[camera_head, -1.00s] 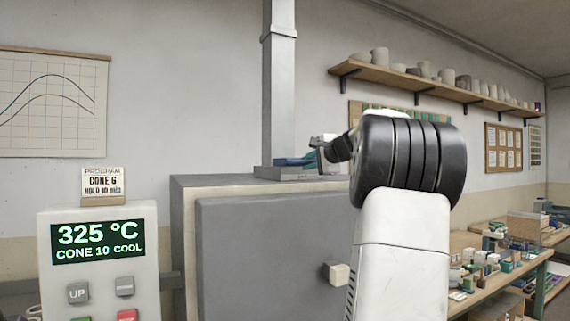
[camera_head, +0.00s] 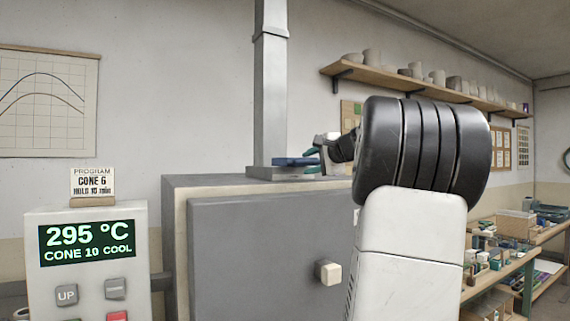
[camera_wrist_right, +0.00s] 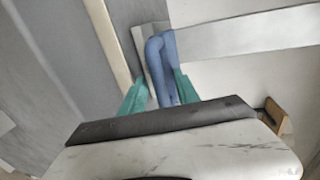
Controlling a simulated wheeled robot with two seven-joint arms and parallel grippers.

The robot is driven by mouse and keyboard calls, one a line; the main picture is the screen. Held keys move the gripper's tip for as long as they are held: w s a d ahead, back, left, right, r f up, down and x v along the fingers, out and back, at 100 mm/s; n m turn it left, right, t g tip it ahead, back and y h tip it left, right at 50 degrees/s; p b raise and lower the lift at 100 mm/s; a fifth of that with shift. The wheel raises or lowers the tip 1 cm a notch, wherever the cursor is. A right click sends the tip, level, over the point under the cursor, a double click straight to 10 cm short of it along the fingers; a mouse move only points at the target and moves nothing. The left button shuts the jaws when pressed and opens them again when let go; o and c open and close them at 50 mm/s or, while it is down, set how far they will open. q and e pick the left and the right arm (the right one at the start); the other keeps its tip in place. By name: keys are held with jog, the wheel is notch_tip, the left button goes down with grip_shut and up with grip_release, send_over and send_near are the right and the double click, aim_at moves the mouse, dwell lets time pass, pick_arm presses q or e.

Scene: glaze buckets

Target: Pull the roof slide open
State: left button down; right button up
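The roof slide (camera_head: 294,161) is a blue piece on top of the grey kiln, at the foot of the flue. In the right wrist view its blue handle (camera_wrist_right: 161,55) lies between the two teal fingers. My right gripper (camera_head: 314,156) reaches the slide from the right and appears shut on its blue end; the contact itself is small and partly hidden by my black wrist. My left gripper is in neither view.
The kiln (camera_head: 240,245) has a pale door knob (camera_head: 330,273). A square flue (camera_head: 270,90) rises from its roof. A control panel (camera_head: 90,285) reads 295 °C, CONE 10 COOL. A pot shelf (camera_head: 420,84) hangs behind; a cluttered bench (camera_head: 500,272) stands at right.

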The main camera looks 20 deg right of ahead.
jog(key=shift+s, duration=0.1)
jog(key=v, duration=0.7)
jog(key=shift+s, duration=0.35)
jog(key=s+a+f+n+g+y, duration=0.1)
jog(key=s+a+f+n+g, duration=0.25)
jog(key=a+f, duration=0.5)
jog(key=s+a+f+n+g+y, duration=0.2)
jog(key=s+a+f+n, duration=0.3)
jog(key=a, duration=0.7)
jog(key=s+a+f+n+g, duration=0.1)
jog(key=s+a+f+n, duration=0.1)
jog(key=f, duration=0.4)
jog(key=s+a+f+n+g+h, duration=0.1)
jog(key=s+a+f+n, duration=0.2)
jog(key=s+f, duration=0.3)
jog(key=s+a+f+n+g+h, duration=0.1)
jog(key=s+a+f+n+g, duration=0.1)
jog(key=s+a+f+n, duration=0.1)
notch_tip(320, 180, down, 3)
jog(key=s+n, duration=0.1)
jog(key=s, duration=0.1)
jog(key=shift+s+a, duration=0.2)
jog(key=shift+s, duration=0.15)
